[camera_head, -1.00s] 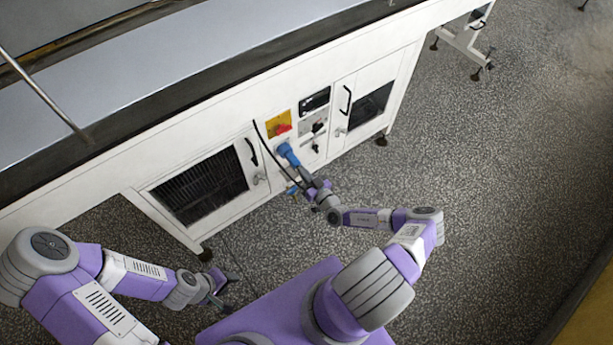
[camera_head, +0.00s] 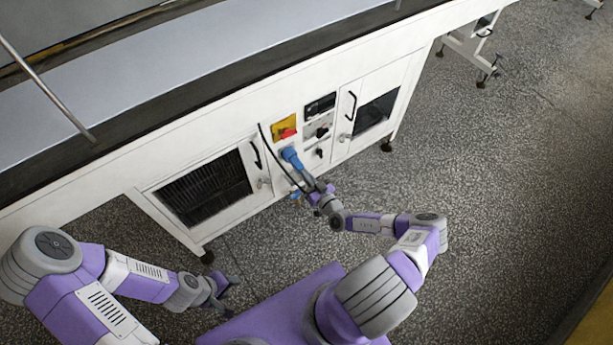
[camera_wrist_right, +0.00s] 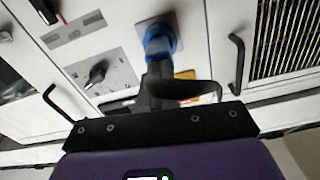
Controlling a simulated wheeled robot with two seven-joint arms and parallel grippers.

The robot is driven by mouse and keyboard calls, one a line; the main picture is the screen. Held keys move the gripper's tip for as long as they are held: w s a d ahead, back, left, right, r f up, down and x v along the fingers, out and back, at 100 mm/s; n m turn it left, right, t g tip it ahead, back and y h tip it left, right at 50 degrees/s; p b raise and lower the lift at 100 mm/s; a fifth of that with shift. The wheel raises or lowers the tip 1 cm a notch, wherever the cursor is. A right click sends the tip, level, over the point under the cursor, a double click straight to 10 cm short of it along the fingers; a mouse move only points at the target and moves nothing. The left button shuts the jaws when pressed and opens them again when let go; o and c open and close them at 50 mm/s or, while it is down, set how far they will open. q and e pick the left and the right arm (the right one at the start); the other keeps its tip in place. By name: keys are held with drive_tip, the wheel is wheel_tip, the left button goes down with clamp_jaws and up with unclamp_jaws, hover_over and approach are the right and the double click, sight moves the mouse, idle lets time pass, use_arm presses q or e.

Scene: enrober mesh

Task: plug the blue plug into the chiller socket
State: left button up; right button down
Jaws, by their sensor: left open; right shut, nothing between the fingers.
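The blue plug (camera_head: 292,158) is at the chiller socket on the white cabinet front, below the yellow and red switch. In the right wrist view the blue plug (camera_wrist_right: 161,44) is in front of a dark blue square socket plate (camera_wrist_right: 157,22); how deep it sits cannot be told. My right gripper (camera_head: 305,179) is shut and empty, just below the plug and in line with it. In the right wrist view dark parts overlap below the plug, so contact cannot be told. My left gripper (camera_head: 222,291) is open and empty, low above the floor, away from the cabinet.
A black cable (camera_head: 272,152) hangs in a curve left of the plug. A yellow switch plate with a red knob (camera_head: 285,130) is above it. Black door handles (camera_head: 256,154) stick out nearby. The speckled floor (camera_head: 500,220) to the right is clear.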

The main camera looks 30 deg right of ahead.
drive_tip(key=s+p, duration=0.1)
drive_tip(key=s, duration=0.9)
drive_tip(key=shift+d, duration=0.35)
drive_tip(key=shift+w, duration=0.1)
